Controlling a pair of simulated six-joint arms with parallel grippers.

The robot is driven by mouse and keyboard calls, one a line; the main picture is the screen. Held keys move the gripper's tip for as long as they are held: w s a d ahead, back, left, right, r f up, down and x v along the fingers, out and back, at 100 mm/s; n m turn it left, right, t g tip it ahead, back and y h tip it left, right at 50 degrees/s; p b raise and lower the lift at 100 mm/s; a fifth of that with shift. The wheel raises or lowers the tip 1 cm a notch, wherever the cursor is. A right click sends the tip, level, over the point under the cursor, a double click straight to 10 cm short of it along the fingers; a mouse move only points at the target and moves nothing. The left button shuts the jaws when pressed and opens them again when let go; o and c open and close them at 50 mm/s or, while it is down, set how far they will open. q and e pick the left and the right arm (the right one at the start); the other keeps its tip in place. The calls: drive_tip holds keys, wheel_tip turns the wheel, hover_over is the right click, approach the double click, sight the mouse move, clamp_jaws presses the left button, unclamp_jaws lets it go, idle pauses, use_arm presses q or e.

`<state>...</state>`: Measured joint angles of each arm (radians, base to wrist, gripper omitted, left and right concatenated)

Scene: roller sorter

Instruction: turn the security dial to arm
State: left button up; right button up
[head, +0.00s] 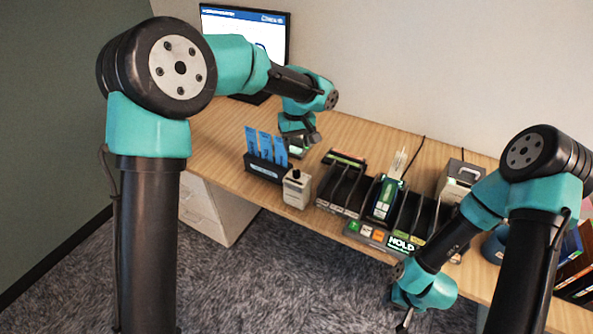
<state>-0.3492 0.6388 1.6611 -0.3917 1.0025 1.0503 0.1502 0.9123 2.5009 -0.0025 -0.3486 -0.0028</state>
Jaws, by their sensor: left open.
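My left gripper (299,139) is at the back of the desk, pointing down, open. A small pale item with a green face (298,150) shows just below it, mostly hidden by the gripper; I cannot tell whether they touch. No dial can be made out clearly, and no arm marking is readable. A small white box with a dark knob-like top (297,189) stands at the front edge of the desk, nearer than the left gripper and apart from it. My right gripper (405,322) hangs low past the desk's front edge, away from these; its jaws are too small to judge.
A black holder with blue cards (265,168) stands left of the white box. The black roller sorter (345,190) with a HOLD sign (402,243) fills the desk to the right. A monitor (250,35) stands at the back left. Bare desk (225,125) lies left of the cards.

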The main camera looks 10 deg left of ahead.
sight(297, 171)
use_arm(q)
wheel_tip(297, 171, down, 12)
drive_tip(key=shift+r, duration=0.15)
idle(0.4)
drive_tip(key=c, duration=0.9)
drive_tip(key=shift+c, duration=0.2)
drive_tip(key=shift+m, duration=0.4)
drive_tip(key=m, duration=0.9)
drive_tip(key=shift+m, duration=0.4)
